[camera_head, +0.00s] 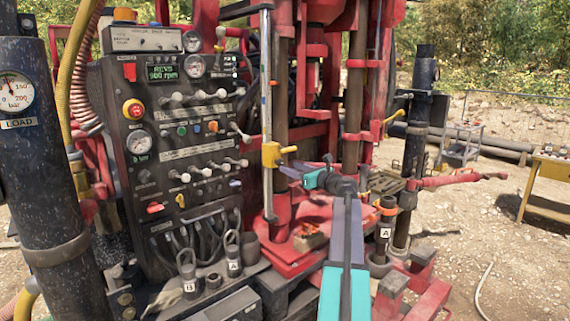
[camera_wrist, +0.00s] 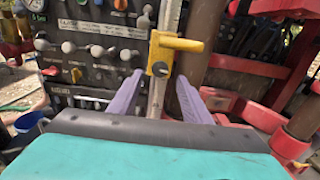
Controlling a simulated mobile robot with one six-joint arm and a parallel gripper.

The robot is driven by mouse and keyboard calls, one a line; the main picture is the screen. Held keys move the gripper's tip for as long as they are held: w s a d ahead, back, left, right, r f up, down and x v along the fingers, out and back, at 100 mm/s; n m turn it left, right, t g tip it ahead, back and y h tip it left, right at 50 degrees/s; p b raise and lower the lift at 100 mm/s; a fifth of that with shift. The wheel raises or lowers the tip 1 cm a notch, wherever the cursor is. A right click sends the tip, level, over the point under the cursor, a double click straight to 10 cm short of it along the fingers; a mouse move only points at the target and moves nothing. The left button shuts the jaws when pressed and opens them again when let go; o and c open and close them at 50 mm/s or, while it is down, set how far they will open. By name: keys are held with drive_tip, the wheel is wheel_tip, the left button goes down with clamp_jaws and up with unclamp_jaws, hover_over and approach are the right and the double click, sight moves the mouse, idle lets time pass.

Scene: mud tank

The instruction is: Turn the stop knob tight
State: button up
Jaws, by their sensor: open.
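The stop is a yellow block (camera_head: 270,154) clamped on an upright graduated rail, with a yellow knob bar (camera_head: 288,149) sticking out to the right. In the wrist view the block (camera_wrist: 158,60) stands just beyond my fingertips, with its knob bar (camera_wrist: 182,43) roughly level and a dark round spot on its face. My gripper (camera_head: 305,165) is open, its two purple fingers spread, to the right of the stop and slightly below it in the head view. In the wrist view my gripper (camera_wrist: 160,76) has the lower rail between its fingers. Contact with the knob cannot be told.
The black control panel (camera_head: 185,125) with gauges and several levers stands left of the rail. Red rig frame parts (camera_head: 350,90) stand close behind and to the right. A red base plate (camera_head: 300,250) lies below. Open gravel is at the far right.

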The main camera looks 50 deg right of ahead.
sight(281, 163)
drive_tip(key=shift+w+d+p, duration=0.2)
drive_tip(key=shift+w+p, duration=0.35)
drive_tip(key=shift+w, duration=1.9)
drive_tip(key=c, duration=1)
drive_tip(key=shift+f+b, duration=0.1)
drive_tip(key=shift+b, duration=0.2)
drive_tip(key=shift+n+b, duration=0.6)
drive_tip(key=shift+n, duration=0.2)
